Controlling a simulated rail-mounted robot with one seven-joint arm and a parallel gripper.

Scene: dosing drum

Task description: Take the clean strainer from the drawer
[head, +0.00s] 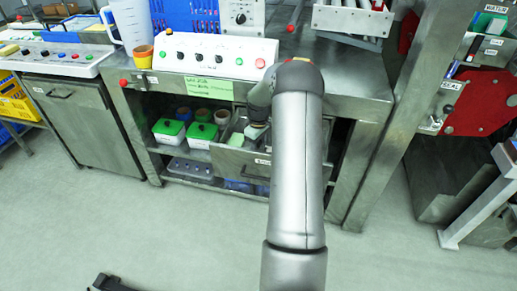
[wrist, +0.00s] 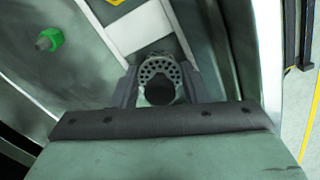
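The drawer (head: 243,165) under the steel bench is pulled open. My gripper (head: 257,131) reaches down into it, partly covered by my arm in the head view. In the wrist view a grey metal piece with rows of holes, seemingly the strainer (wrist: 158,70), lies between the two dark fingers of my gripper (wrist: 161,88). It fills the space between them, with a dark round opening on its near side. I cannot tell whether the fingers press on it or only stand around it. A pale green block (head: 234,140) shows in the drawer, left of my gripper.
Two white boxes with green lids (head: 169,131) stand on the shelf left of the drawer, with several cups behind. A green note (head: 209,88) hangs above. The cabinet upright (head: 357,170) is close on the right. The floor (head: 200,240) in front is mostly clear.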

